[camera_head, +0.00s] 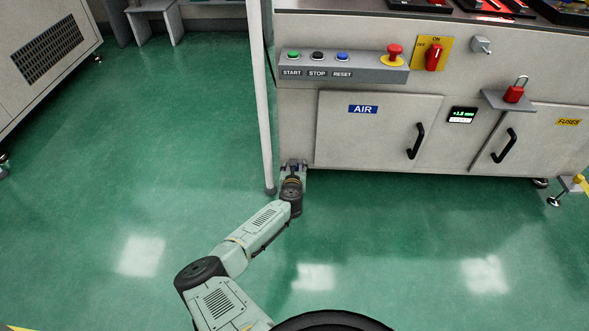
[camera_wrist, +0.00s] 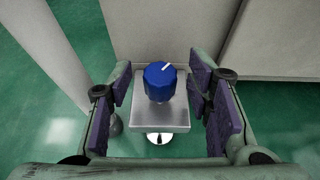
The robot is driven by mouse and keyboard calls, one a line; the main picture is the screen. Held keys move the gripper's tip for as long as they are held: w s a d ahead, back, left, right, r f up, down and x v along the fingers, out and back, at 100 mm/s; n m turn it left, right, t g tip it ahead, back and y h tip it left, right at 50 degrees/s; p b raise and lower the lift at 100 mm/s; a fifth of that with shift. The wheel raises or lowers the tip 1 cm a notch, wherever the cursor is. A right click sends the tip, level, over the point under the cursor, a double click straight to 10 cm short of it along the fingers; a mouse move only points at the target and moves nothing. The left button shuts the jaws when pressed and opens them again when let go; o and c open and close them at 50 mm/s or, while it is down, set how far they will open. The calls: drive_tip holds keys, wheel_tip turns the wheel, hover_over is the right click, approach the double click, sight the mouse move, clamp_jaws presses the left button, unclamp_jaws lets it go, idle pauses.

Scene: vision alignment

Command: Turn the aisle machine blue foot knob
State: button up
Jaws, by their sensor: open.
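The blue foot knob (camera_wrist: 160,82) shows in the wrist view, upright on a grey metal bracket (camera_wrist: 150,117) at the foot of the machine. A white pointer line on its top slants to the upper right. My gripper (camera_wrist: 158,98) is open, with one purple-padded finger on each side of the knob and a gap on both sides. In the head view my gripper (camera_head: 294,167) is low at the machine's front left corner, and it hides the knob there. The aisle machine (camera_head: 380,125) is a pale cabinet with AIR and FUSES doors.
A white post (camera_head: 262,110) stands close to the left of my gripper. A button panel (camera_head: 345,66), a red rotary switch (camera_head: 434,57) and black door handles (camera_head: 416,141) are on the machine's front. A yellow-topped foot (camera_head: 577,182) shows at far right. The green floor is mostly clear.

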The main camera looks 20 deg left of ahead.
drive_tip(key=shift+x, duration=0.85)
drive_tip(key=shift+r, duration=0.1)
drive_tip(key=shift+c, duration=0.3)
clamp_jaws()
